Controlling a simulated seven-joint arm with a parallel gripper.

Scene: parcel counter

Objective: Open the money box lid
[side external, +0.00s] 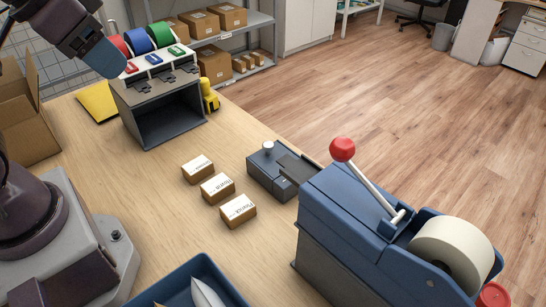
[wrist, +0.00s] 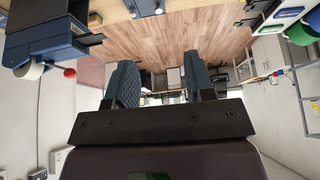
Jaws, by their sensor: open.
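A small dark blue-grey box (side external: 267,176) with a silver knob on top stands on the counter, left of the big blue dispenser; I take it for the money box. A dark flat part (side external: 296,166) lies at its right end. I cannot tell where its lid edge runs or how the lid stands. Part of a dark box with a silver knob (wrist: 158,10) shows at the top edge of the wrist view. My gripper (side external: 112,66) is high at the upper left, by the spool rack and well away from the box. In the wrist view its blue fingers (wrist: 160,82) are apart with nothing between them.
Three small labelled parcels (side external: 220,188) lie left of the box. The blue dispenser (side external: 345,235) with a red-knobbed lever stands close on its right. The spool rack (side external: 160,105) stands behind. A blue tray (side external: 190,275) is at the front. Bare counter lies between rack and parcels.

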